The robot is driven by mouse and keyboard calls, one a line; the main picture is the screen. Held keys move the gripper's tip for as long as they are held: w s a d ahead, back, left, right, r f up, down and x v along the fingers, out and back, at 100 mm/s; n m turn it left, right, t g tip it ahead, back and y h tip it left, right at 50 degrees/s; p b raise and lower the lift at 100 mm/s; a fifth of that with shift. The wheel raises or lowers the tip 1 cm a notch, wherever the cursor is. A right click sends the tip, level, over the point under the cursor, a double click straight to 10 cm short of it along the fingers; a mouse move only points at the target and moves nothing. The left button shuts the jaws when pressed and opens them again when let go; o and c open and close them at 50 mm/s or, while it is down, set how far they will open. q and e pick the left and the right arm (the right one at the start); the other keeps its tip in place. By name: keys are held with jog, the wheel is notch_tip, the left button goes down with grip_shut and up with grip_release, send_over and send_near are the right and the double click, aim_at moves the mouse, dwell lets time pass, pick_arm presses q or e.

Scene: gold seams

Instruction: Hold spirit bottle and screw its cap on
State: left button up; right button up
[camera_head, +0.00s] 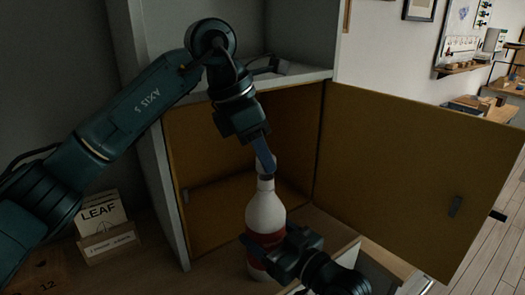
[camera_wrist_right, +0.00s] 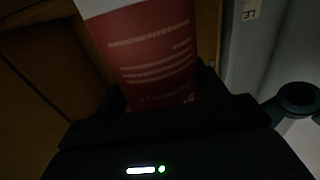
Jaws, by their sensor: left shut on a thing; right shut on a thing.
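The spirit bottle (camera_head: 265,212) is white with a red label and stands upright in front of the open cabinet. Its red label also fills the top of the right wrist view (camera_wrist_right: 150,50). My left gripper (camera_head: 265,160) reaches down from above and is shut on the cap. My right gripper (camera_head: 264,249) is shut on the lower body of the bottle, coming from the lower right. I cannot tell how far the cap sits on the thread.
The cabinet's open door (camera_head: 410,170) extends to the right, and its side wall stands close on the left. A card holder marked LEAF (camera_head: 107,245) is on the worktop at left. An open drawer edge (camera_head: 345,255) is at lower right. Shelves with small items are far right.

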aim_at(262, 177)
pick_arm(q)
jog(key=shift+f, duration=0.2)
dwell(0.4)
jog(key=shift+f, duration=0.8)
jog(key=shift+f, duration=0.55)
jog(key=o, duration=0.5)
pick_arm(e)
jog(key=c, duration=0.5)
pick_arm(q)
jog(key=o, duration=0.4)
jog(key=shift+r, duration=2.25)
